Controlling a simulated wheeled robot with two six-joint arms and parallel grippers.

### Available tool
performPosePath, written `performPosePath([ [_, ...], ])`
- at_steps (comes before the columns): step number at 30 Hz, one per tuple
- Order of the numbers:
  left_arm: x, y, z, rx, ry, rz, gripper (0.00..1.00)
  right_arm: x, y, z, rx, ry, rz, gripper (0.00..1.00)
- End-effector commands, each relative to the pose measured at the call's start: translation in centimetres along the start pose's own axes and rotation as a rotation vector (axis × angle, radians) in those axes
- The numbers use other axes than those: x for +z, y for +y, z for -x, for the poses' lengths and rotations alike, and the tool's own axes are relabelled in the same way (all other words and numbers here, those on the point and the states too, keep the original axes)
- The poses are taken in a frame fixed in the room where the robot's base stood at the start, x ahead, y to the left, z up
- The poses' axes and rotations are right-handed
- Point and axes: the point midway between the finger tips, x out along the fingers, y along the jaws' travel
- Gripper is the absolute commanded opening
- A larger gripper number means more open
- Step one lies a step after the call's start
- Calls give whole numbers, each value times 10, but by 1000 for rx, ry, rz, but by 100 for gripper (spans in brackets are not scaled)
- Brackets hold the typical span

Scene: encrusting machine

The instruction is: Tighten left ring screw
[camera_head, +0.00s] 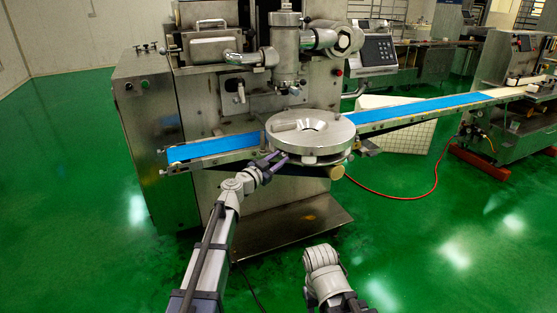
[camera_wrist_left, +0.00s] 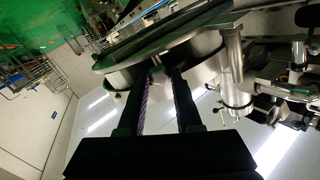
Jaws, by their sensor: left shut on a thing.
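The steel ring (camera_head: 315,131), a round disc with a central opening, sits on the machine over the blue belt. My left gripper (camera_head: 276,158) reaches the left front edge of the ring, just under its rim. In the left wrist view the fingers (camera_wrist_left: 162,80) are closed on a small metal screw (camera_wrist_left: 158,72) at the side of the round ring body (camera_wrist_left: 127,77). The screw itself is hidden by the fingers in the head view. Part of my right arm shows at the bottom of the head view; its gripper jaws cannot be made out.
The blue conveyor belt (camera_head: 420,107) runs from the left of the machine to the far right. The steel machine body (camera_head: 150,140) stands behind and left of the ring. A red hose (camera_head: 400,196) lies on the open green floor.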

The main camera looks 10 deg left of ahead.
Motion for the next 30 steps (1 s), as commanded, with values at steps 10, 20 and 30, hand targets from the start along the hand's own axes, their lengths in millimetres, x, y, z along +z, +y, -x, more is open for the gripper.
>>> performPosePath([
  [10, 0, 0, 1, 0, -1, -2, 47, 0, 0, 0, 0, 0, 0, 50],
  [20, 0, 0, 0, 0, -1, 0, 63, 0, 0, 0, 0, 0, 0, 50],
  [30, 0, 1, 21, -1, -1, 0, 63, 0, 0, 0, 0, 0, 0, 50],
])
